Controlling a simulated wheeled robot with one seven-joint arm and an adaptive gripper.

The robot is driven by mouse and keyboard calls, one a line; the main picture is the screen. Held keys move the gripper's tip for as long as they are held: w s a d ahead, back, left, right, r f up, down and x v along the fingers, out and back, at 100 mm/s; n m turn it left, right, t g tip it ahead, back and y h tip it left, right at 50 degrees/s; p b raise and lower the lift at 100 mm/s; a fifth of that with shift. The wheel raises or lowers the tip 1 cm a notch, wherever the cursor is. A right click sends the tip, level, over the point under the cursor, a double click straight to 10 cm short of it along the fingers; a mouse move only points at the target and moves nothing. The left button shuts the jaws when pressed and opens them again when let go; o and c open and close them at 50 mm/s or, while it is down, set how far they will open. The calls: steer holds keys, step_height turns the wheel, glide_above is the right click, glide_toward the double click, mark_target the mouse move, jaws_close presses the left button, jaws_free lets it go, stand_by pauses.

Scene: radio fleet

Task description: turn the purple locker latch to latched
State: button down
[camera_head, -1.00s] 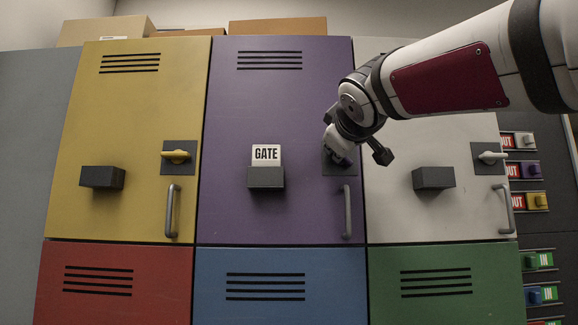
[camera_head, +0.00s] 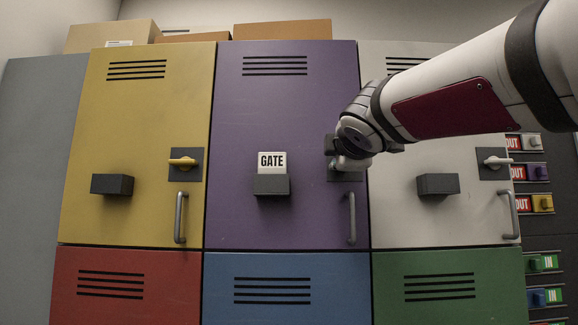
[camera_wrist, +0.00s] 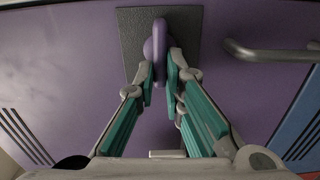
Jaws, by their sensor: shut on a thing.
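The purple locker door (camera_head: 285,120) is closed, in the middle of the upper row in the head view. Its latch has a dark square plate (camera_head: 347,175), largely covered by my gripper (camera_head: 346,163). In the wrist view the purple latch lever (camera_wrist: 159,35) stands out from the grey plate (camera_wrist: 131,35), its long side running up and down the picture. My gripper (camera_wrist: 161,72) has one teal-lined finger on each side of the lever and is shut on it. The lever's angle cannot be told in the head view.
A grey door handle (camera_head: 351,217) is just below the latch; it also shows at right in the wrist view (camera_wrist: 270,52). A dark holder (camera_head: 271,185) bears a GATE card (camera_head: 271,161). Yellow (camera_head: 140,120) and white (camera_head: 410,215) lockers flank the door.

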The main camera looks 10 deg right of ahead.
stand_by(0.6)
steer(key=c, duration=1.7)
jaws_free()
steer(key=shift+f, duration=0.1)
steer(key=s, duration=0.4)
steer(key=s+a, duration=0.1)
steer(key=s, duration=0.6)
steer(key=shift+s+a, duration=0.2)
steer(key=shift+s, duration=0.2)
